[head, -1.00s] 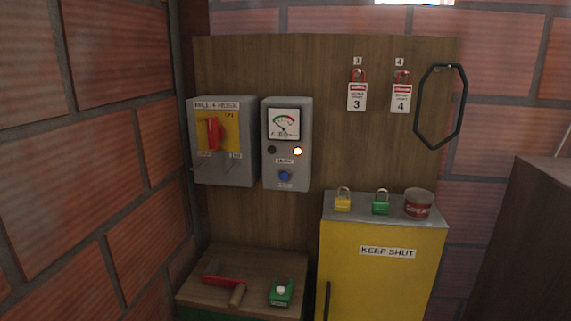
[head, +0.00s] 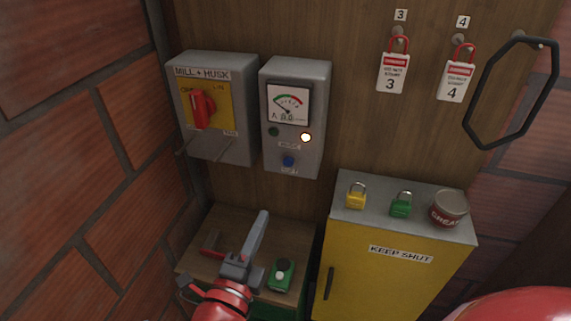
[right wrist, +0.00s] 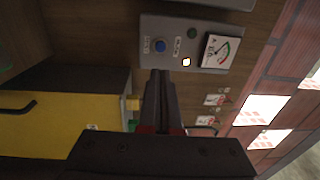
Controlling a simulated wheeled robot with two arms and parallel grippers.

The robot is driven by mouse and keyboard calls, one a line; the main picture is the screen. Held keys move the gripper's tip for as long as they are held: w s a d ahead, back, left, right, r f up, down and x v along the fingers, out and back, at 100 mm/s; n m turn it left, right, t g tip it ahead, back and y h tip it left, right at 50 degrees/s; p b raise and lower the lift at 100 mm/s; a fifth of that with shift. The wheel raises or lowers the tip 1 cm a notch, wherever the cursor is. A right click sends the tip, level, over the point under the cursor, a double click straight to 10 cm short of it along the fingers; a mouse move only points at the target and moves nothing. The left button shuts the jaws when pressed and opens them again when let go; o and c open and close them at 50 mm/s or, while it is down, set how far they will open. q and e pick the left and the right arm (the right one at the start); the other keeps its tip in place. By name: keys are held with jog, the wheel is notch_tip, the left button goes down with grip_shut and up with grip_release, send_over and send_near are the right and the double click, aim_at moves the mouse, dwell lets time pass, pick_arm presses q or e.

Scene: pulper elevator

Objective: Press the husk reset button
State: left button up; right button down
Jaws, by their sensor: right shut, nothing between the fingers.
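The blue reset button (head: 288,161) sits low on the grey meter box (head: 316,112), with a small label beneath it. It also shows in the right wrist view (right wrist: 160,46), beyond my fingertips. My right gripper (head: 262,216) is shut and empty. It points up in front of the low bench, below the button in the head view, and is apart from it. In the right wrist view its closed fingers (right wrist: 159,76) point toward the meter box. An amber lamp (head: 305,137) is lit above the button; a dark green lamp (head: 273,131) looks unlit. My left gripper is out of view.
The MILL + HUSK switch box (head: 235,115) with a red handle (head: 202,108) is left of the meter box. A yellow cabinet (head: 370,280) carries padlocks and a can (head: 449,208). A green device (head: 281,275) lies on the bench. Brick wall closes the left.

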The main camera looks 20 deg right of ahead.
jog(key=p, duration=0.5)
send_near(288, 164)
jog(key=x, duration=0.5)
jog(key=shift+w+d+r, duration=0.15)
jog(key=shift+r, duration=0.1)
jog(key=shift+w+d+f+p, duration=0.15)
jog(key=shift+w+d+p, duration=0.25)
jog(key=shift+w, duration=0.2)
